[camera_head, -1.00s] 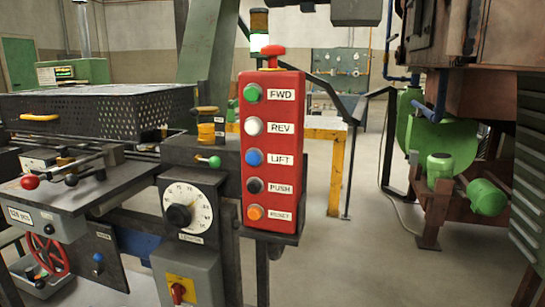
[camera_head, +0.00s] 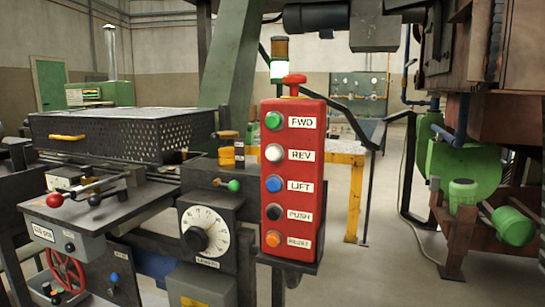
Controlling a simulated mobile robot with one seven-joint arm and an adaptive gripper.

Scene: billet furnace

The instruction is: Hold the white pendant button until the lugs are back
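The white pendant button (camera_head: 274,153), labelled REV, is second from the top on the upright red pendant box (camera_head: 306,180). Above it is the green FWD button (camera_head: 274,121). Below it are the blue LIFT button (camera_head: 273,184), the black PUSH button (camera_head: 273,212) and the orange button (camera_head: 273,239), probably labelled RESET. A red mushroom knob (camera_head: 294,80) tops the box. Nothing touches the white button. I cannot make out any lugs. My gripper is not in view.
A dial panel (camera_head: 207,230) and a green-knobbed lever (camera_head: 233,186) stand left of the pendant. A perforated dark box (camera_head: 120,135) is further left. A yellow-legged table (camera_head: 355,195) stands behind. Rusty machinery with a green motor (camera_head: 511,226) is at right. Floor between is clear.

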